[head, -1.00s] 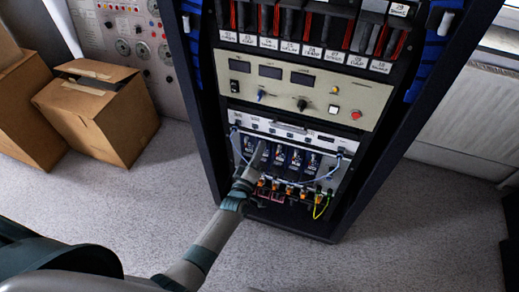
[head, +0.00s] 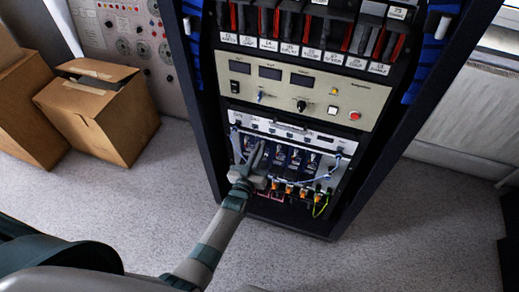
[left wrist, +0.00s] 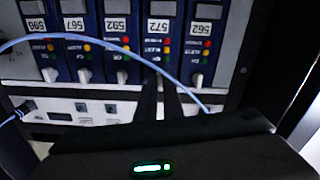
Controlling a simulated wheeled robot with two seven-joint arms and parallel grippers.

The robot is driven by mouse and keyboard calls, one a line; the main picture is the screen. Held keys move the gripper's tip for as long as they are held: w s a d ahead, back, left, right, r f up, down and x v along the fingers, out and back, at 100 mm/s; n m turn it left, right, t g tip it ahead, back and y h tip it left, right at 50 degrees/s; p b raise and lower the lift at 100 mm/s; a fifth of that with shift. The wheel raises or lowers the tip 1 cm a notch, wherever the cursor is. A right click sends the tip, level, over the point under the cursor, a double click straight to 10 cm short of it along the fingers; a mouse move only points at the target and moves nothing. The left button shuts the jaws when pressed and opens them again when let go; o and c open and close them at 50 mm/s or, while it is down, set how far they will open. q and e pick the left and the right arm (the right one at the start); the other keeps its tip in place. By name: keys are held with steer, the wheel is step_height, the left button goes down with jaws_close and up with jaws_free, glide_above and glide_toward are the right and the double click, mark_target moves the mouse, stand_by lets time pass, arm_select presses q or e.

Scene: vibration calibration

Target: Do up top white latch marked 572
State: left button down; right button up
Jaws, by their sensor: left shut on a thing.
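The module marked 572 (left wrist: 159,26) is in a row of blue modules in the left wrist view, between 592 and 562. My left gripper (left wrist: 160,82) reaches to the latch end of this module, its dark fingers close together. It is shut on the white latch of 572, which is mostly hidden between the fingers. White latches of neighbouring modules, such as 592 (left wrist: 122,77) and 562 (left wrist: 197,78), show clear on either side. In the head view the left gripper (head: 258,153) is in front of the blue module row in the rack. The right gripper is not in view.
A blue cable (left wrist: 60,40) arcs across the modules and passes close by the fingers. A light panel with small sockets (left wrist: 90,112) borders the latches. Orange-tipped connectors (head: 290,189) hang below the modules. Cardboard boxes (head: 98,115) stand on the floor at left.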

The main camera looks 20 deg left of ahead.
arm_select(q)
steer(key=shift+m, duration=1.1)
steer(key=c, duration=1.9)
jaws_free()
steer(key=shift+s, duration=0.1)
steer(key=s, duration=1.7)
steer(key=shift+s+a, duration=0.15)
steer(key=shift+a, duration=0.1)
steer(key=shift+f, duration=0.15)
